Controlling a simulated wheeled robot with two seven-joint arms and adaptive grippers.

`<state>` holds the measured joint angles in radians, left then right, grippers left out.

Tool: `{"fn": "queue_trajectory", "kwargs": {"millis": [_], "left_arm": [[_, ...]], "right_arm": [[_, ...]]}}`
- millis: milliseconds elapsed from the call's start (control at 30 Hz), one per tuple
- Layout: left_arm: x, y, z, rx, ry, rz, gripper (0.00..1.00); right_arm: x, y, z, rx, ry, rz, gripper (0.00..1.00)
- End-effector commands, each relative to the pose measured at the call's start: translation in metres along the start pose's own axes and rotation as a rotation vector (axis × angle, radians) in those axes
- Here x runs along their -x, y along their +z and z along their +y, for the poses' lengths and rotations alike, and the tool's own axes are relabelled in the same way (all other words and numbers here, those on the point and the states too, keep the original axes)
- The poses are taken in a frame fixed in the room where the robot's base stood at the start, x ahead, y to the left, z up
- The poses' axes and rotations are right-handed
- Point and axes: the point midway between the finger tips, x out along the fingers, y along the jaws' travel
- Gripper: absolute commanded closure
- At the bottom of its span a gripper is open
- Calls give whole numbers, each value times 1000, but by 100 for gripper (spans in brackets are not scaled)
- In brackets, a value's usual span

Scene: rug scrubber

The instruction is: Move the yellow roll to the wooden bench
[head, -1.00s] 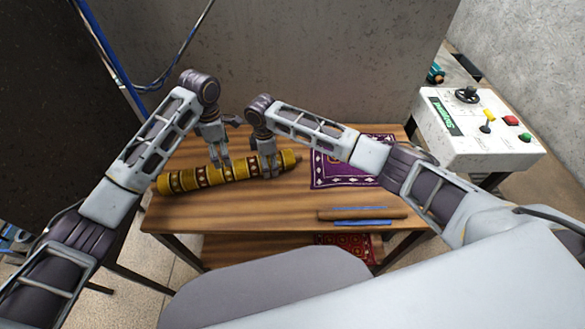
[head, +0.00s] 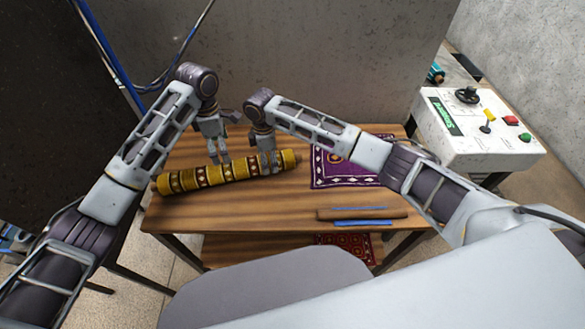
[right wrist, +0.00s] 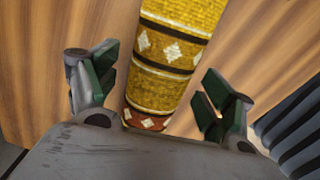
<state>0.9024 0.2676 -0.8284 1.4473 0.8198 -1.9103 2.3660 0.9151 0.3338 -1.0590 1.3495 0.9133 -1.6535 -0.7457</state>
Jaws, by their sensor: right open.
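The yellow roll (head: 210,177), patterned with dark bands and pale diamonds, lies on the left part of the wooden bench (head: 250,212). In the right wrist view the roll (right wrist: 172,55) runs between the two spread green-padded fingers of my right gripper (right wrist: 160,88), with gaps on both sides. In the head view my right gripper (head: 270,165) is open over the roll's right part. My left gripper (head: 219,158) is above and just behind the roll's middle, its two fingers apart and nothing held. Whether its fingertips clear the roll in depth is hard to tell.
A purple patterned rug (head: 335,171) lies on the bench's right side, partly behind my right arm. A brown bar with blue strips (head: 362,215) lies near the front edge. A red rug (head: 345,243) is on the lower shelf. A control box (head: 475,130) stands at right.

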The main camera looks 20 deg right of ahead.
Motion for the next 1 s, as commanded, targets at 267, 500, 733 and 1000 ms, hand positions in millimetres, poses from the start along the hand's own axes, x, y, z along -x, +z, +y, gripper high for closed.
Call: {"fn": "queue_trajectory", "kwargs": {"millis": [267,500,733,1000], "left_arm": [[0,0,0,0,0,0,18],[0,0,0,0,0,0,18],[0,0,0,0,0,0,18],[0,0,0,0,0,0,18]], "right_arm": [[40,0,1,1,2,1,18],[74,0,0,0,1,1,18],[96,0,0,0,-1,0,18],[101,0,0,0,-1,0,18]]}}
